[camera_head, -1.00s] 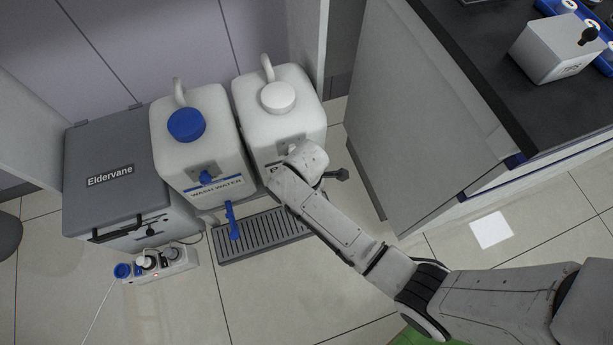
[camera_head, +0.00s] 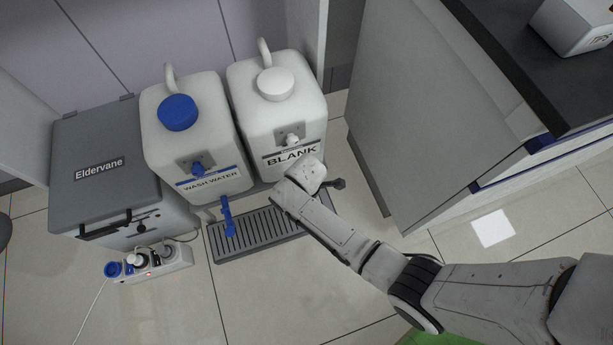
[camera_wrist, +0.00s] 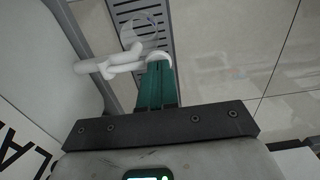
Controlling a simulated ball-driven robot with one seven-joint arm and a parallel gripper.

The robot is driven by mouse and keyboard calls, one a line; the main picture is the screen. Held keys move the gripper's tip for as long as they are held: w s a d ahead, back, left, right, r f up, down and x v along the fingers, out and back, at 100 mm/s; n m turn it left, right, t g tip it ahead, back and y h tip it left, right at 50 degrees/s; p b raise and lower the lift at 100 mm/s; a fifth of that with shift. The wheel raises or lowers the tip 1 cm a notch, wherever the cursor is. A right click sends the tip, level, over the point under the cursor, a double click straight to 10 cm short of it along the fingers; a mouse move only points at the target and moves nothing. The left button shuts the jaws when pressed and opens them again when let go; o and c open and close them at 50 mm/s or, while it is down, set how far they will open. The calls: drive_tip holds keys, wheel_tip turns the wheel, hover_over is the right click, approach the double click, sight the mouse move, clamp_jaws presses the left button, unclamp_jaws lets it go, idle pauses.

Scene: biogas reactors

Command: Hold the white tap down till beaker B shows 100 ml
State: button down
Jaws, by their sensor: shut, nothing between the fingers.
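The white tap (camera_head: 292,139) sits on the front of the white BLANK container (camera_head: 270,112). In the wrist view the tap (camera_wrist: 108,66) reaches in from the left, and its rounded white end lies at my fingertips. My gripper (camera_wrist: 158,68) is shut and empty, its green fingers together against or just beside that end; I cannot tell if they touch. A clear round beaker (camera_wrist: 138,28) shows beyond the tap, over the slotted drip tray (camera_wrist: 165,30). Its letter and water level cannot be read. In the head view my wrist hides my fingers and the beaker.
A WASH WATER container (camera_head: 198,135) with a blue cap and blue tap stands to the left. Beyond it is a grey Eldervane box (camera_head: 100,165), with a power strip (camera_head: 150,262) on the floor. A cabinet (camera_head: 430,120) stands close on the right.

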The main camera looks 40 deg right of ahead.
drive_tip(key=shift+s+f+t, duration=0.4)
drive_tip(key=shift+f+t, duration=0.05)
drive_tip(key=shift+t, duration=0.15)
drive_tip(key=f+t, duration=0.1)
drive_tip(key=f+t+h+b, duration=0.1)
drive_tip(key=shift+s+a+f+t, duration=0.15)
drive_tip(key=shift+s+f+t, duration=0.05)
drive_tip(key=shift+s+t, duration=0.1)
drive_tip(key=shift+w+r, duration=0.1)
idle(0.7)
